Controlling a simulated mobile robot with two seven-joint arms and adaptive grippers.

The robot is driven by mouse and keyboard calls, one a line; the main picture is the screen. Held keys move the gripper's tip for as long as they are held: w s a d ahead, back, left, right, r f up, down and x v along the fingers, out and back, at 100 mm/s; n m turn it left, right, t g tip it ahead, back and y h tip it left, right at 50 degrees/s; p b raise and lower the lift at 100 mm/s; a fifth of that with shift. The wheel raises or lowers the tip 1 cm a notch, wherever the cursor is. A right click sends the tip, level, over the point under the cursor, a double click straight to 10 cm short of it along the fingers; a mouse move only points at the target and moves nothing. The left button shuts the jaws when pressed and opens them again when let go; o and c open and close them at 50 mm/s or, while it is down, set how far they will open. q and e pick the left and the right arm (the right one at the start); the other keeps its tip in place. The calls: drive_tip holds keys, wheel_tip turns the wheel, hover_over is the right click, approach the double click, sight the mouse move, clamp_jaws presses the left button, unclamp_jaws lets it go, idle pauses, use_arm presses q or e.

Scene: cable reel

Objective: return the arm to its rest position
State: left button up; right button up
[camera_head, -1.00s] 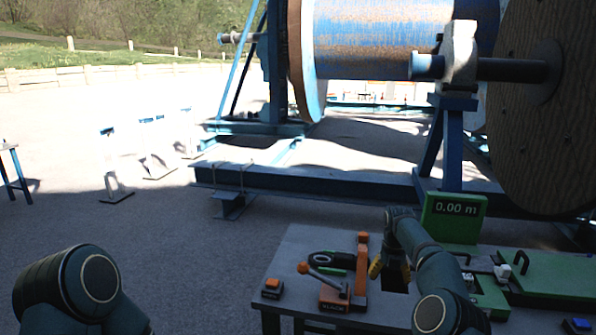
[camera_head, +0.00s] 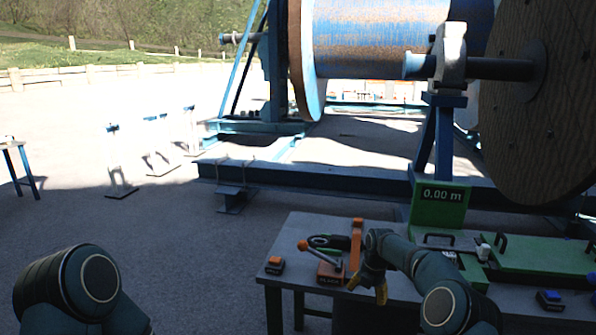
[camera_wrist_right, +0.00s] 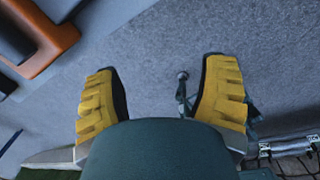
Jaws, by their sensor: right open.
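My right arm (camera_head: 425,265) reaches over the near part of the workbench. Its gripper (camera_head: 367,287) points down at the bench's front edge, beside the orange lever device. Grey ground shows between and beyond the fingers. My left arm (camera_head: 75,290) shows at the lower left as a dark upper link; its gripper is out of the picture.
The grey workbench (camera_head: 290,245) holds an orange lever device (camera_head: 330,272), a small orange-topped block (camera_head: 274,265), a blue-topped block (camera_head: 549,300) and green equipment (camera_head: 540,255). A green display (camera_head: 440,204) reads 0.00 m. A large cable reel (camera_head: 390,45) stands behind. Open ground lies left.

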drive_tip(key=s+a+f+m+y, duration=0.2)
drive_tip(key=s+a+f+m, duration=0.4)
drive_tip(key=s+m, duration=0.25)
drive_tip(key=s+a+f+m+y, duration=0.1)
drive_tip(key=s+a+f+m, duration=0.5)
drive_tip(key=s, duration=0.3)
drive_tip(key=s+d+m+t, duration=0.1)
drive_tip(key=s+m, duration=1.5)
drive_tip(key=s, duration=0.6)
drive_tip(key=shift+s+d+r, duration=0.25)
drive_tip(key=shift+d, duration=0.05)
